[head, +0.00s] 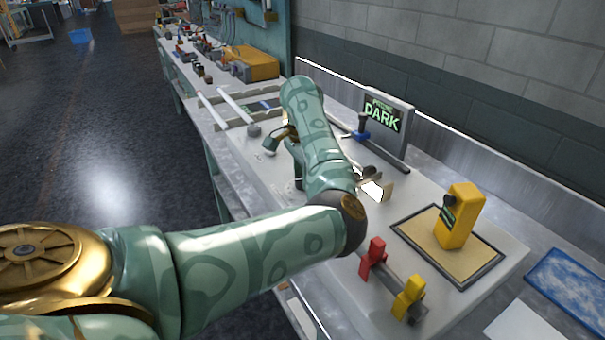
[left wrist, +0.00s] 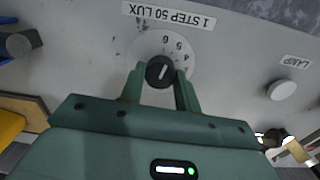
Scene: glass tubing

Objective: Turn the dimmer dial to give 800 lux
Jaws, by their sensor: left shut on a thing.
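The dimmer dial is a black knob (left wrist: 160,72) with a white pointer line, on a pale round scale with digits. A label (left wrist: 169,15) above it reads 1 STEP 50 LUX, upside down. My left gripper (left wrist: 159,88) is shut on the knob, one green finger on each side. In the head view my left forearm hides most of the gripper (head: 297,178) and the knob. A display panel (head: 382,118) reads DARK in green, with smaller text above. A yellow meter (head: 461,216) stands on a tan mat; its small screen is too small to read. My right gripper does not show.
A round pale lamp knob (left wrist: 282,90) sits beside the dial, under a LAMP label. A red clamp (head: 373,258) and a yellow clamp (head: 409,297) stand near the bench front. A blue tray (head: 568,283) lies at the right.

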